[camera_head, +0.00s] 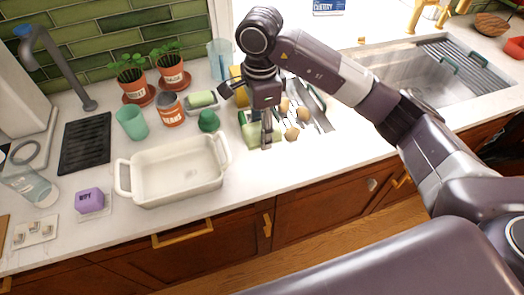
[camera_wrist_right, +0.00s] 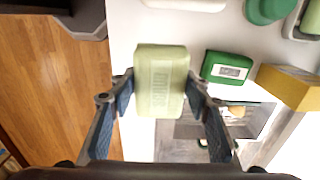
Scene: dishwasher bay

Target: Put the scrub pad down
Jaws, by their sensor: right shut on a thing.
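The scrub pad (camera_wrist_right: 161,72) is a pale green block with raised lettering on its face. In the wrist view my right gripper (camera_wrist_right: 158,100) is shut on it, one finger at each side. In the head view my right gripper (camera_head: 266,142) points down over the counter, with the pad (camera_head: 253,134) partly hidden at its fingers. The pad is to the right of the white baking dish. I cannot tell whether its underside touches the counter. My left gripper is not in view.
The white baking dish (camera_head: 172,190) stands left. A dark green item (camera_head: 208,121) and a soap-like bar on a dish (camera_head: 201,99) are behind it. A green labelled box (camera_wrist_right: 226,67) and yellow block (camera_wrist_right: 289,86) are close to the pad. A cutlery tray with eggs-like brown items (camera_head: 291,134) lies right.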

